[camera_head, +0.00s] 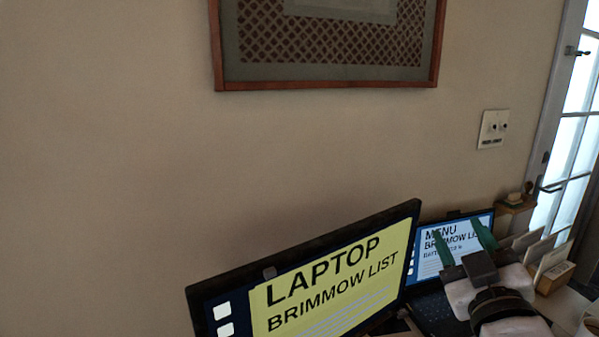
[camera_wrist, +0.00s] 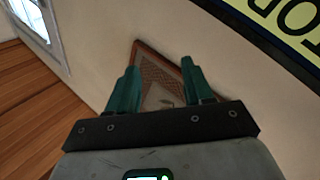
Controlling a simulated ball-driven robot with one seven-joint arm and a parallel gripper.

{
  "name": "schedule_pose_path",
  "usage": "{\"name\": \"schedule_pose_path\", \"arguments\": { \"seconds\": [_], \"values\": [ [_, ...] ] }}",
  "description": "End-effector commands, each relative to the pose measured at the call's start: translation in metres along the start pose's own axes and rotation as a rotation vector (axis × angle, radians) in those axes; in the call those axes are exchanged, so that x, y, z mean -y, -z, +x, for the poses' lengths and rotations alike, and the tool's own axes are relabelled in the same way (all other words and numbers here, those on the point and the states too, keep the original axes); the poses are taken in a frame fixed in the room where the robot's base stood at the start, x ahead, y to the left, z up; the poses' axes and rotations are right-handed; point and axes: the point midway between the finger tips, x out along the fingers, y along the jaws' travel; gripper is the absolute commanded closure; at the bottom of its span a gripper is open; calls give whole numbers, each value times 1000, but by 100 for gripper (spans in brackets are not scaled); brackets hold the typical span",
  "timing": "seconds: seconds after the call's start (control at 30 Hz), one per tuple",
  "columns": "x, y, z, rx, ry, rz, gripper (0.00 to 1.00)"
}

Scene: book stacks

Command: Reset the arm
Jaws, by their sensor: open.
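My gripper (camera_head: 466,243) is at the lower right of the head view, in front of a small screen. Its two green fingers stand apart with nothing between them. In the wrist view my gripper (camera_wrist: 162,88) is also open and empty, and the wall and a framed picture show beyond its fingers. Part of my arm hides the desk beneath it in the head view.
A large screen reading "LAPTOP" (camera_head: 330,285) stands left of my gripper. The small "MENU" screen (camera_head: 428,262) is behind it. Cards and a small box (camera_head: 553,277) stand at the right. A framed picture (camera_head: 330,85) hangs above. A glazed door (camera_head: 575,150) is at far right.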

Motion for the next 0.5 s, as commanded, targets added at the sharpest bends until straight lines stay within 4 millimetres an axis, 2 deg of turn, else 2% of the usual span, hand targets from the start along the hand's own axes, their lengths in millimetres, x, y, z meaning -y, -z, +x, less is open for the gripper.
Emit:
{"name": "schedule_pose_path", "arguments": {
  "seconds": [0.03,0.1,0.17,0.2,0.27,0.37,0.5],
  "values": [
    [13,-34,-11,100,38,37,49],
    [29,-77,-28,235,86,83,49],
    [43,-112,-46,349,127,120,49],
    [51,-134,-60,426,153,143,49],
    [64,-166,-84,539,190,175,49],
    [83,-214,-130,730,252,222,49],
    [105,-269,-207,998,331,274,49]
  ]
}}
